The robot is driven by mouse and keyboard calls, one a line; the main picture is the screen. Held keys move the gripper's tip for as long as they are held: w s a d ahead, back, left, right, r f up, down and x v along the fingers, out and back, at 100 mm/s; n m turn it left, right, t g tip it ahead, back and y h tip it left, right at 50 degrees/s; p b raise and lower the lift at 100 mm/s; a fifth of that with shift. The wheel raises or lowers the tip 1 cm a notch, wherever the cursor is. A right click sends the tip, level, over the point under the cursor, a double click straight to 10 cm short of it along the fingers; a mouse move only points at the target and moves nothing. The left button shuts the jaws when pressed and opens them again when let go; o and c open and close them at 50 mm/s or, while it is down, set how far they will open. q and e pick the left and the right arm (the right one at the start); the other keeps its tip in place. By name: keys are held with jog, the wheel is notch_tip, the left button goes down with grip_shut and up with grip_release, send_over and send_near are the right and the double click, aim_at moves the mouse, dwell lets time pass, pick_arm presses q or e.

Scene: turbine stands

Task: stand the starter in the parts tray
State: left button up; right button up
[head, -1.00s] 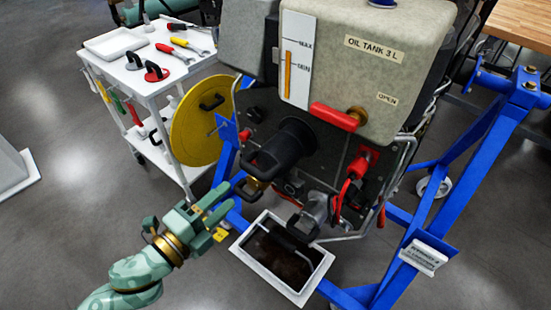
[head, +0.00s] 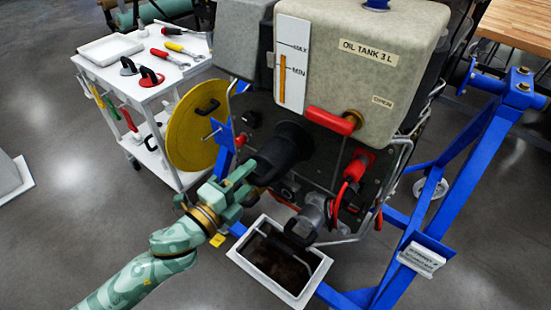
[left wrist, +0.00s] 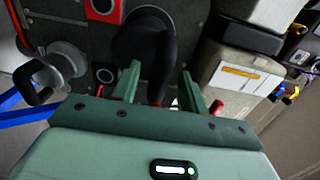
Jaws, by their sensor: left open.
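The black cylindrical unit with a loop handle, which I take to be the starter (head: 292,143), sticks out of the dark panel below the oil tank. My left gripper (head: 250,180) is open at its handle. In the left wrist view the unit (left wrist: 138,35) is straight ahead, and its dark handle lies between the two green fingertips (left wrist: 160,85); contact cannot be told. A shallow white tray (head: 109,48), likely the parts tray, sits on the cart top at the upper left, and its visible inside looks empty. My right gripper is not in view.
A grey unit with a black handle (head: 318,213) is mounted low on the panel. Beneath is a white bin with a dark inside (head: 262,272). The yellow disc (head: 190,128) stands left of my gripper. Blue stand beams (head: 440,215) are at right. Tools lie on the cart (head: 152,80).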

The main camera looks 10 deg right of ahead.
pick_arm(q)
jog(key=shift+p, duration=0.45)
dwell(0.4)
grip_shut()
jog(key=shift+r, duration=0.2)
